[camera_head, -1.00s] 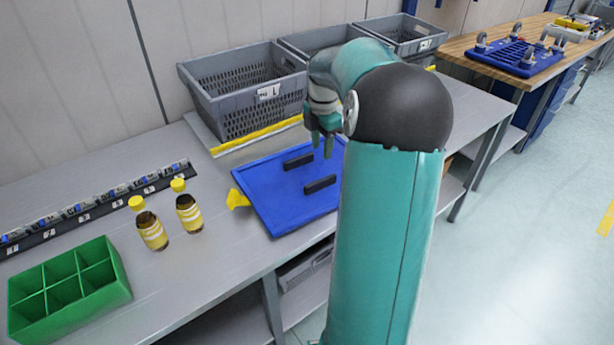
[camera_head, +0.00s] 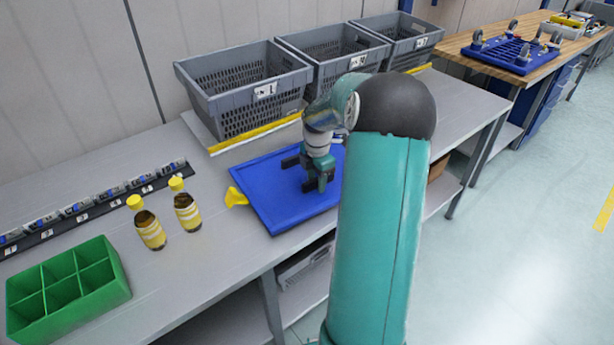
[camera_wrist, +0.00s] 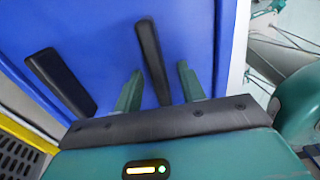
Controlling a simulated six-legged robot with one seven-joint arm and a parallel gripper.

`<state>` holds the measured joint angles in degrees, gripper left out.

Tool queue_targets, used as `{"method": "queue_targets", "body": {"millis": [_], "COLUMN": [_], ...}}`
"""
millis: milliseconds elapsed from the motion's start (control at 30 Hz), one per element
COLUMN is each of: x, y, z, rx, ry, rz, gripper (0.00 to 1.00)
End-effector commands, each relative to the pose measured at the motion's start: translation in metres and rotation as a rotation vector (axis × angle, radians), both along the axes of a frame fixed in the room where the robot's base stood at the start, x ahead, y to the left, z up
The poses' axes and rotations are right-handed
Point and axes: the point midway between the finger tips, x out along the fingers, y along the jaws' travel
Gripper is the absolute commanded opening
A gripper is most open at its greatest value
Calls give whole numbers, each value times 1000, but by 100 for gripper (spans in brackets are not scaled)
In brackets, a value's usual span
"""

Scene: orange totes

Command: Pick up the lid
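The lid is a blue flat panel (camera_head: 268,195) with a raised rim and two black bar handles, lying on the grey bench. My gripper (camera_head: 320,185) is over the lid, pointing down, close above the nearer handle. In the wrist view the gripper (camera_wrist: 160,86) is open. Its two green fingers stand apart, with one black handle (camera_wrist: 151,50) lined up between them. Neither finger visibly presses on the handle. The other handle (camera_wrist: 61,80) lies to the left of the fingers. The nearer handle is partly hidden by my gripper in the head view.
Grey crates (camera_head: 240,90) stand behind the lid, with a yellow strip (camera_head: 250,138) in front. A yellow piece (camera_head: 236,197) touches the lid's left side. Two yellow-capped bottles (camera_head: 150,230) and a green divided box (camera_head: 66,285) stand to the left. The bench's front edge is close to the lid.

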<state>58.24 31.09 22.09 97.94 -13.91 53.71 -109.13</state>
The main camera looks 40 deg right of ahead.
Motion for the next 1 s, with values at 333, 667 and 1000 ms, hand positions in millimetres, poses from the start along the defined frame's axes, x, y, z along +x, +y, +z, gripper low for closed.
{"method": "queue_targets", "body": {"millis": [333, 667, 1000], "x": [0, 0, 1], "y": [0, 0, -1], "z": [-1, 0, 19], "rx": [-1, -1, -4], "ry": [0, -2, -3], "rz": [0, 0, 0], "gripper": [12, 0, 0]}}
